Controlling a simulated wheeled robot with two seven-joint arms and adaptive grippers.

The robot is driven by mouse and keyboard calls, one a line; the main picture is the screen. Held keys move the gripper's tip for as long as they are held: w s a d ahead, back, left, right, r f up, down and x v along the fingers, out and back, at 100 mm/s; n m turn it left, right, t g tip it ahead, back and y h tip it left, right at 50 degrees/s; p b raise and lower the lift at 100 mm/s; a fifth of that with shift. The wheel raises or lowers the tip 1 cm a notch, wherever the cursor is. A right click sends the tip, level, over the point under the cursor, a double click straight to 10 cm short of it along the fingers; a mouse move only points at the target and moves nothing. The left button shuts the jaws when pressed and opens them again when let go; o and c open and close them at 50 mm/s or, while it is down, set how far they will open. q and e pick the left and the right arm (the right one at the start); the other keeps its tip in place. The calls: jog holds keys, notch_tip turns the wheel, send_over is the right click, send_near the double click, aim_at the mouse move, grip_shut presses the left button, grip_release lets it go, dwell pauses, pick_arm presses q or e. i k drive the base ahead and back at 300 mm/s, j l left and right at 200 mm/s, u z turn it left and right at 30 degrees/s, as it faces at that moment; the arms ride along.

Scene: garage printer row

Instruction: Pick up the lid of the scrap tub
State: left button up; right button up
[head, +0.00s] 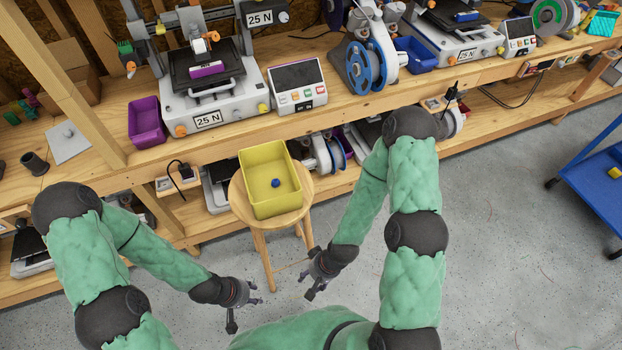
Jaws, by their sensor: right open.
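A flat light grey square plate with a small knob (68,142), which looks like a lid, lies on the wooden bench at the far left. A yellow open tub (262,158) stands on a round wooden stool in front of the bench, with a small blue piece (275,183) inside. I cannot tell for sure that this is the scrap tub. My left gripper (246,309) is open and empty, low over the floor in front of the stool, far from the plate. My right gripper (306,284) is open and empty, just right of it.
A dark cylinder part (34,163) stands left of the plate, and a wooden post (75,90) rises close to its right. A purple bin (147,122) and a printer (212,92) stand further right. A blue cart (590,190) is at the right; the floor between is clear.

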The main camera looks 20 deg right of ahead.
aim_at(65, 141)
jog(key=z, duration=0.15)
jog(key=u, duration=1.25)
jog(key=z, duration=1.6)
jog(key=j+z, duration=0.25)
jog(key=j, duration=0.15)
jog(key=k+j+z, duration=0.2)
jog(key=j, duration=0.15)
jog(key=k+j+z, duration=0.1)
jog(key=j+z, duration=0.15)
jog(key=j, duration=0.15)
jog(key=k+j+z, duration=0.2)
jog(key=j, duration=0.15)
jog(key=i, duration=0.05)
